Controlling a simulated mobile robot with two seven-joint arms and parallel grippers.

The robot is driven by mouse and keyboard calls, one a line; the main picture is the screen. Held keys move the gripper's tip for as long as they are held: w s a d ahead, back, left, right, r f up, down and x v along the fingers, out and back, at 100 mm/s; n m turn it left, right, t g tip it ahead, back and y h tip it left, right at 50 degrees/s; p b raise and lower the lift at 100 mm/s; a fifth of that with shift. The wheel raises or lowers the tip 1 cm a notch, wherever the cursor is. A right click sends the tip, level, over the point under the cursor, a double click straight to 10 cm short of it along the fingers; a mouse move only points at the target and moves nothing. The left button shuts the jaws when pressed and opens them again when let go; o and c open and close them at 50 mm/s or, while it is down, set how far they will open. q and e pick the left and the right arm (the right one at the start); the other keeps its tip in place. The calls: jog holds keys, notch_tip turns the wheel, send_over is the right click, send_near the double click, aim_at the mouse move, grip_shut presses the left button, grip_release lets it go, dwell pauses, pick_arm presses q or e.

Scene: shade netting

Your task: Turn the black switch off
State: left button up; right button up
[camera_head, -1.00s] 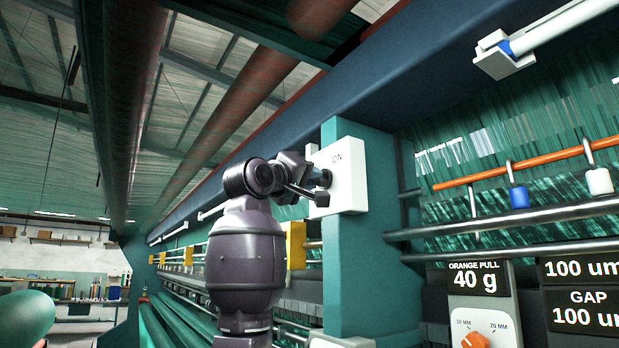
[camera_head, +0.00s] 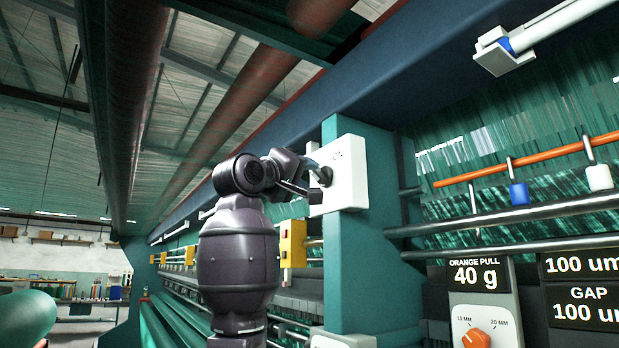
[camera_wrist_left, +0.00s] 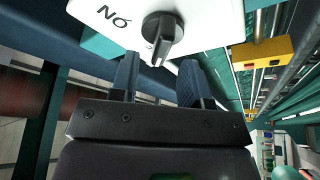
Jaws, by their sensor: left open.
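The black switch (camera_head: 323,175) is a rotary knob on the face of a white box (camera_head: 348,190) marked ON, fixed to a teal post. In the left wrist view the knob (camera_wrist_left: 160,32) shows with its bar pointing down the picture, toward my jaws, and the ON lettering appears upside down. My left gripper (camera_head: 306,178) is just left of the box in the head view. In the wrist view its two fingers (camera_wrist_left: 157,72) are open and empty, with the knob just beyond the tips. I cannot tell whether a finger touches it. My right gripper is not in view.
The teal post (camera_head: 362,275) carries the box. Metal rails (camera_head: 500,214) and an orange bar (camera_head: 525,160) with hanging weights run to the right. A grey panel with an orange dial (camera_head: 476,339) is lower right. A yellow block (camera_head: 292,243) sits behind my left arm.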

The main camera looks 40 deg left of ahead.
pick_arm(q)
jog(key=d+b+v, duration=0.1)
jog(key=b+v, duration=0.1)
jog(key=v, duration=0.6)
jog(key=shift+s+a, duration=0.3)
jog(key=shift+a, duration=0.25)
jog(key=shift+f, duration=0.15)
